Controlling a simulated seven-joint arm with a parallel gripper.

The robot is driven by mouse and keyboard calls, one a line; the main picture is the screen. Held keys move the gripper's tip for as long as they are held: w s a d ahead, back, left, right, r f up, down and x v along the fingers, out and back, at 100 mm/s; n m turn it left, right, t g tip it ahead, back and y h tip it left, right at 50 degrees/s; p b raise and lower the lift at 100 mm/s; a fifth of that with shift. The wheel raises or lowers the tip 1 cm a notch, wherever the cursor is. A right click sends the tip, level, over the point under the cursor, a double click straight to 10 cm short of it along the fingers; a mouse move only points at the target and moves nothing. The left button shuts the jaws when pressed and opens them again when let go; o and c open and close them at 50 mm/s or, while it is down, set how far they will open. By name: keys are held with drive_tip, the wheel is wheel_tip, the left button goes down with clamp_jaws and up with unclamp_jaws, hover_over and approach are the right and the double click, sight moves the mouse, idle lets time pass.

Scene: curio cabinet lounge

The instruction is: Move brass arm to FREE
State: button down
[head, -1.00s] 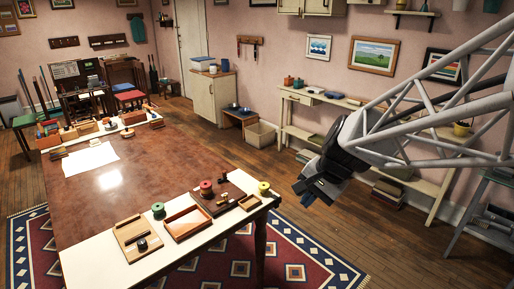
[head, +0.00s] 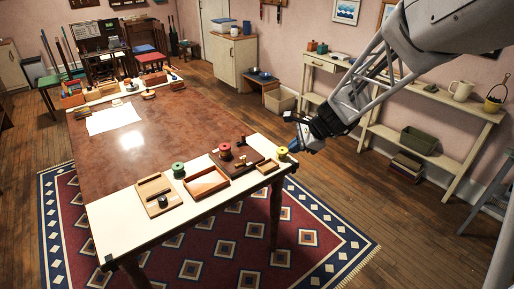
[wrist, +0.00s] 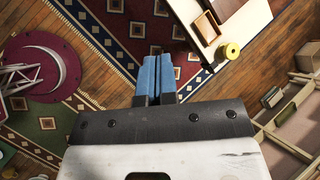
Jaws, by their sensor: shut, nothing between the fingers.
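I cannot make out a brass arm or the word FREE in either view. Two candidate boards lie on the table's pale near strip: a light wooden board (head: 153,187) with a black knob (head: 163,201), and a dark board (head: 240,160) beside a red spool (head: 225,149). My gripper (head: 300,147) hangs just beyond the table's right corner, near the yellow spool (head: 282,153). In the wrist view, its blue fingers (wrist: 157,62) are together and empty, above the rug and floor. The yellow spool (wrist: 230,50) is to their upper right.
The near strip also bears an open wooden tray (head: 206,182), a green spool (head: 178,168) and a small wooden box (head: 267,166). The brown tabletop (head: 170,110) is mostly bare. A shelf unit (head: 420,140) stands along the right wall.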

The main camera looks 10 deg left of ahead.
drive_tip(key=w+a+f+m, duration=0.3)
drive_tip(key=w+f, duration=0.3)
drive_tip(key=w+a+f+m+t+y, duration=0.1)
drive_tip(key=w+a+f+m, duration=0.2)
drive_tip(key=w+f, duration=0.4)
drive_tip(key=shift+w+m+y, duration=0.3)
drive_tip(key=shift+m, duration=0.4)
drive_tip(key=shift+a+f, duration=0.1)
drive_tip(key=shift+f, duration=0.1)
drive_tip(key=x, duration=0.9)
drive_tip(key=shift+a+f, duration=0.15)
drive_tip(key=shift+f, duration=0.05)
drive_tip(key=a, duration=0.1)
drive_tip(key=w+a, duration=0.1)
drive_tip(key=shift+a, duration=0.35)
drive_tip(key=shift+w+a, duration=0.2)
drive_tip(key=shift+a, duration=0.45)
